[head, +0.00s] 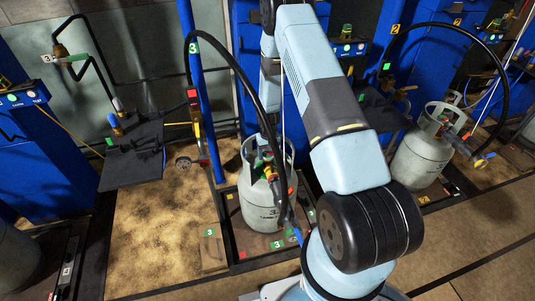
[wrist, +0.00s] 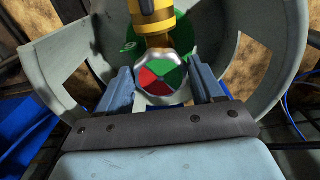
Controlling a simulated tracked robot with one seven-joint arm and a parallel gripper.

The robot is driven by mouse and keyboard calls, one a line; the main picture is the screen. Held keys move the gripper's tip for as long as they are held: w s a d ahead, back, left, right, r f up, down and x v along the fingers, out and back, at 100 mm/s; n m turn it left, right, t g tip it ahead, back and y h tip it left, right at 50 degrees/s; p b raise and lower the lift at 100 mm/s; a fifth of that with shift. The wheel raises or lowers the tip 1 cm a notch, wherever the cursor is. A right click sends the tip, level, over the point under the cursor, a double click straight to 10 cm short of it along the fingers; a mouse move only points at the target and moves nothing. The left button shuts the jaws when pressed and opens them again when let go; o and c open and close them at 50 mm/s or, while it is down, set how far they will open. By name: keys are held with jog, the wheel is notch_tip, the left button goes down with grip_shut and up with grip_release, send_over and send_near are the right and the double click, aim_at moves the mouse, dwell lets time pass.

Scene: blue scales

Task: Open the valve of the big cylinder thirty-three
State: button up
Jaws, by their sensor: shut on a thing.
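A grey gas cylinder (head: 258,213) stands upright on a dark scale platform in the middle of the head view, with dark lettering that starts with a 3. Its valve sits inside the open collar (wrist: 238,62). The valve knob (wrist: 163,80) faces the wrist camera and has red and green sectors. A brass and yellow fitting (wrist: 156,22) rises behind it. My gripper (wrist: 164,85) has one blue-grey finger on each side of the knob and is shut on it. In the head view my arm hides much of this area, and the gripper cannot be made out clearly.
A black hose (head: 240,72) arcs down to the cylinder beside my arm. A second grey cylinder (head: 413,160) stands to the right. Blue cabinets (head: 38,150) line the back. A dark shelf (head: 130,165) stands left. The sandy floor (head: 150,235) is mostly open.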

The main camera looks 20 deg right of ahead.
aim_at(269, 154)
jog(key=n, duration=0.5)
jog(key=shift+w+d+r+n, duration=0.1)
jog(key=shift+w+d+n, duration=0.1)
jog(key=shift+n, duration=2.3)
jog(key=shift+w, duration=0.1)
jog(key=o, duration=1)
jog(key=shift+o, duration=0.2)
notch_tip(269, 154, up, 14)
jog(key=shift+f, duration=0.25)
jog(key=shift+r, duration=0.1)
